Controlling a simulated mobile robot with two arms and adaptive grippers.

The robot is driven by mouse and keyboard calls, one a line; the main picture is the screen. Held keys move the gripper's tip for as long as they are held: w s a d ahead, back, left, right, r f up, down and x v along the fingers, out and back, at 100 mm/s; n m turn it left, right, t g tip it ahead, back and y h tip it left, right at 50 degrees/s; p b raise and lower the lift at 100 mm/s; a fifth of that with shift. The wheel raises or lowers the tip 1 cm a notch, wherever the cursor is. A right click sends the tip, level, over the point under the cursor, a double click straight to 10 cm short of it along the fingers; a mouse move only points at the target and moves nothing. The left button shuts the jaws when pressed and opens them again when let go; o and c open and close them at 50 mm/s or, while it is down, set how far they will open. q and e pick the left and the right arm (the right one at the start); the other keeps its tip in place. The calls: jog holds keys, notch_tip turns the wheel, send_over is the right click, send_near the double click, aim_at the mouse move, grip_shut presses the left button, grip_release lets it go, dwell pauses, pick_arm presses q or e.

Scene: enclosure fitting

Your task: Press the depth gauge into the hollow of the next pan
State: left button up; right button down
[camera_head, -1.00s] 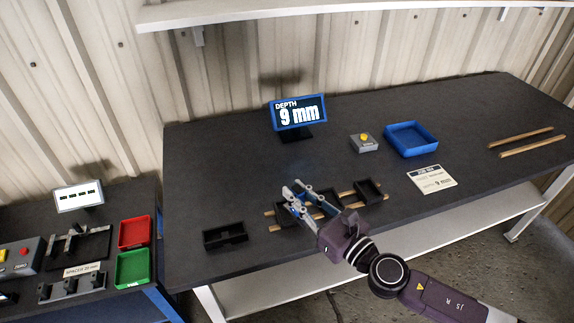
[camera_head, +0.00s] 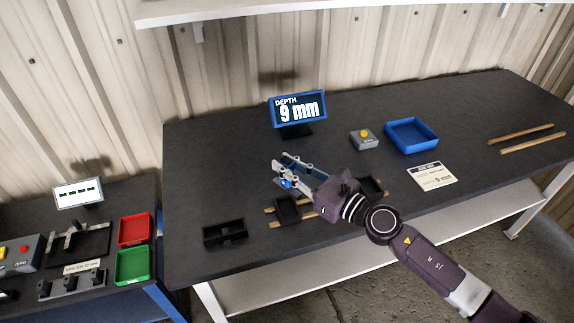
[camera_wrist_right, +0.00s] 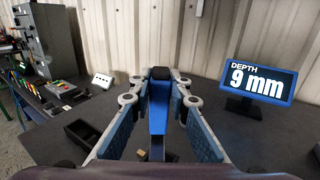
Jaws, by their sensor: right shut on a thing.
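My right gripper (camera_head: 281,166) is shut on the depth gauge (camera_wrist_right: 157,135), a blue upright piece with a dark top between the fingers in the right wrist view. In the head view the gripper is behind the left pan (camera_head: 287,210), apart from it. That pan is a black tray lying across two wooden strips. A second pan (camera_head: 373,187) at the strips' right end is partly covered by my arm. The middle of the strips is hidden by my gripper and wrist. My left gripper is not in view.
A depth display (camera_head: 298,110) reads 9 mm. A black divided holder (camera_head: 225,232) lies left of the strips. A grey button box (camera_head: 363,141), a blue tray (camera_head: 411,137) and a printed card (camera_head: 432,178) are to the right. Bench between the holder and the display is clear.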

aim_at(289, 189)
jog(key=shift+f+b, duration=3.15)
jog(key=shift+f, duration=0.25)
jog(key=shift+s+f, duration=0.15)
jog(key=shift+f, duration=0.25)
notch_tip(289, 189, up, 8)
jog(key=p, duration=0.6)
jog(key=shift+f+p, duration=0.2)
jog(key=shift+p, duration=0.15)
jog(key=shift+f, duration=0.1)
